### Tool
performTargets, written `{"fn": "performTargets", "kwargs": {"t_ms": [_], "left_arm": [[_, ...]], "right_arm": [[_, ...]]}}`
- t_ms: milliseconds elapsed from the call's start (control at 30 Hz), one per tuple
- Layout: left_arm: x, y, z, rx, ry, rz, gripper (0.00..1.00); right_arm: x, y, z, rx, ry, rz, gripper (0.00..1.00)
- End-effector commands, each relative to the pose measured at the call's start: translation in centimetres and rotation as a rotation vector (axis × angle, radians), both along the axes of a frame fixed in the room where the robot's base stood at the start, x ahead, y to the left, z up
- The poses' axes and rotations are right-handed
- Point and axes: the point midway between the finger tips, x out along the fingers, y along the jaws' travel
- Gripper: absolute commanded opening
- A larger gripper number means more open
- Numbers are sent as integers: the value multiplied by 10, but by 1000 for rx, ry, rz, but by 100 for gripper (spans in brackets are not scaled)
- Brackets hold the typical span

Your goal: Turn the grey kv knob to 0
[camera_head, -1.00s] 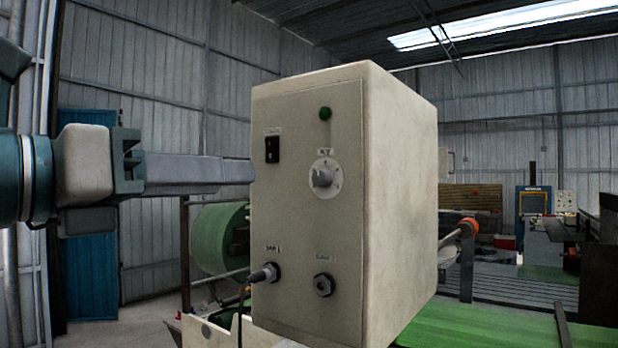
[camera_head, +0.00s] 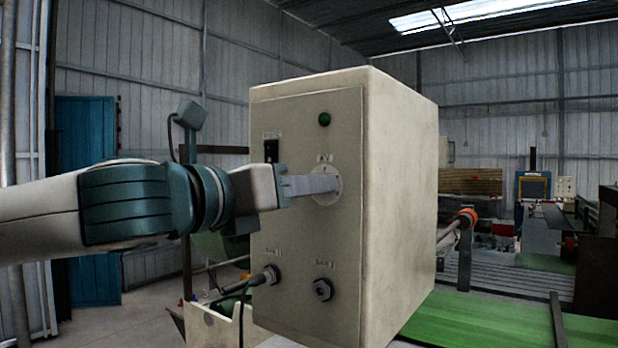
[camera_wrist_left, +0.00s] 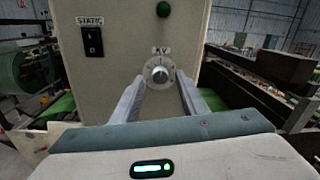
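The grey kv knob (camera_wrist_left: 159,74) sits on a round white dial (camera_wrist_left: 150,66) under a "KV" label on the front of a beige control box (camera_head: 400,200). My left gripper (camera_head: 334,184) reaches in from the left at the dial and hides the knob in the head view. In the left wrist view its two fingers are apart, one on each side of the knob, with gaps visible. I cannot tell how far the tips overlap the knob in depth. The pointer's setting is too small to read. My right gripper is not in view.
A black STATIC switch (camera_wrist_left: 92,41) is up and left of the dial, and a green lamp (camera_head: 324,119) is above it. Below are a plugged cable connector (camera_head: 271,274) and an empty socket (camera_head: 322,289). Green sheet material (camera_head: 470,325) lies at the lower right.

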Motion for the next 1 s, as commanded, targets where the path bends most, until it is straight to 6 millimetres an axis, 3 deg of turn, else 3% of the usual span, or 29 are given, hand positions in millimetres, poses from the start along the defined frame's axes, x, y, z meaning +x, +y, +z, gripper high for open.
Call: {"fn": "performTargets", "kwargs": {"t_ms": [467,500,667,1000], "left_arm": [[11,-8,-1,0,0,0,40],[11,-8,-1,0,0,0,37],[11,-8,-1,0,0,1,0],[11,-8,-1,-16,12,0,0]], "right_arm": [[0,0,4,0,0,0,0],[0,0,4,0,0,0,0],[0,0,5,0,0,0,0],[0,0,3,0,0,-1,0]]}}
